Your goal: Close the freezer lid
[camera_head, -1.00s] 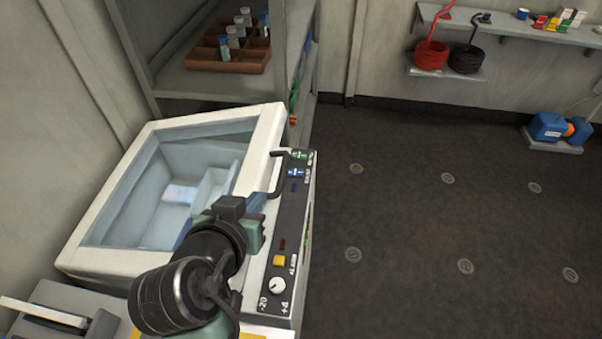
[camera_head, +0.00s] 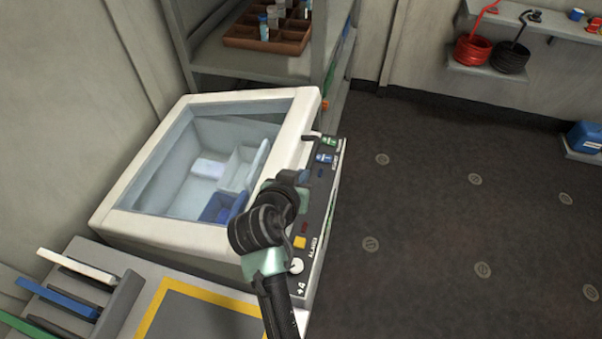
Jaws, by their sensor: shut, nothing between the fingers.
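The freezer lid (camera_head: 165,233) is a white frame around a clear pane, at the left centre of the head view. It lies low over the freezer body; I cannot tell whether a small gap remains under its front edge. A dark handle (camera_head: 311,147) sits at the lid's right edge, beside the control panel (camera_head: 318,215). My gripper (camera_head: 308,179) is shut and empty, near the lid's right edge and over the panel, below the handle in the picture. My wrist hides part of the lid edge and its fingertips are hard to make out. I cannot tell whether it touches the lid.
A grey shelf (camera_head: 215,62) with a brown tube rack (camera_head: 240,42) stands behind the freezer. A bench with a yellow-edged mat (camera_head: 195,318) and upright coloured plates (camera_head: 60,295) is in front. Dark floor (camera_head: 430,240) lies clear to the right.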

